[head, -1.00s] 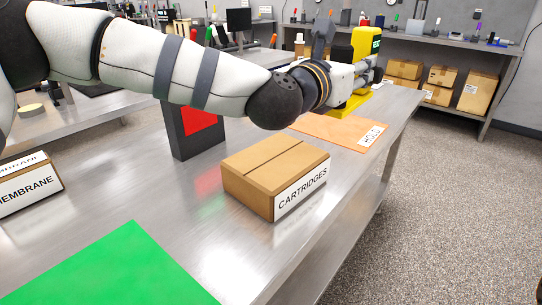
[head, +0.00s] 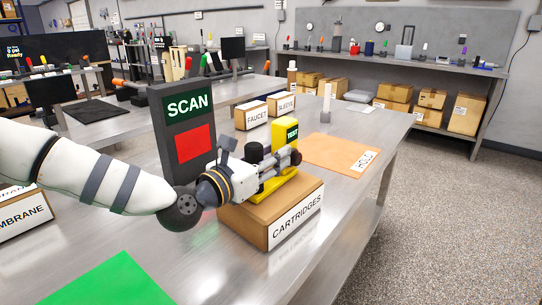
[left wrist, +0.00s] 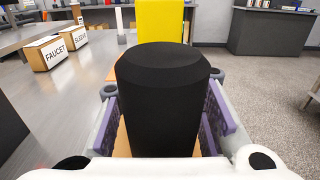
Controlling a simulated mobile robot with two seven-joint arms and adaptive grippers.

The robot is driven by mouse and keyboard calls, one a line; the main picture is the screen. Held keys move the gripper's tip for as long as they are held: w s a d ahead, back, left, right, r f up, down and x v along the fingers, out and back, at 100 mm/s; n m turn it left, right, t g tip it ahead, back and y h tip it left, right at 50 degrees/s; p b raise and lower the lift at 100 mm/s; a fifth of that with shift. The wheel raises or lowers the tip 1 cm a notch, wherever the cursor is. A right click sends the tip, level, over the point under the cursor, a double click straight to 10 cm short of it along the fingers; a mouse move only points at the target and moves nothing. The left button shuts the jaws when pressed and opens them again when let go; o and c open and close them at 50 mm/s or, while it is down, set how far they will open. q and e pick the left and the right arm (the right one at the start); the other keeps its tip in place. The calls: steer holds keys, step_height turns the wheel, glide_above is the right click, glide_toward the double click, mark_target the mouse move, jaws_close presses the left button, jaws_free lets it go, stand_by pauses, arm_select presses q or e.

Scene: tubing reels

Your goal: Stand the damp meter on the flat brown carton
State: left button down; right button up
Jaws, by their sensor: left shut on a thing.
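The damp meter (head: 282,138) is a yellow upright body marked TEST with a yellow foot and a black round part. My left gripper (head: 287,160) is shut on it. In the left wrist view the black round part (left wrist: 160,105) sits between the purple finger pads, with the yellow body (left wrist: 160,20) behind it. The meter is upright over the flat brown carton (head: 293,228) labelled CARTRIDGES. Its foot is at the carton's top; I cannot tell whether it touches. My arm hides part of the carton's top. My right gripper is not in view.
A dark SCAN stand (head: 165,140) with a red panel is close behind my left wrist. An orange HOLD mat (head: 335,150) lies beyond the carton. FAUCET (head: 250,116) and SLEEVE (head: 281,103) boxes stand farther back. A green mat (head: 115,285) is at the front.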

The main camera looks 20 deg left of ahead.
arm_select(q)
steer(key=shift+f, duration=0.2)
steer(key=c, duration=1.1)
jaws_free()
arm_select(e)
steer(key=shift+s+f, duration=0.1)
arm_select(q)
steer(key=shift+r, duration=0.15)
steer(key=shift+s+a+r, duration=0.1)
steer(key=shift+s+r, duration=0.05)
steer(key=shift+r, duration=0.1)
steer(key=p+v, duration=0.1)
steer(key=v, duration=1)
steer(key=shift+s+a+f, duration=0.1)
steer(key=shift+s+f, duration=0.05)
steer(key=shift+s, duration=0.2)
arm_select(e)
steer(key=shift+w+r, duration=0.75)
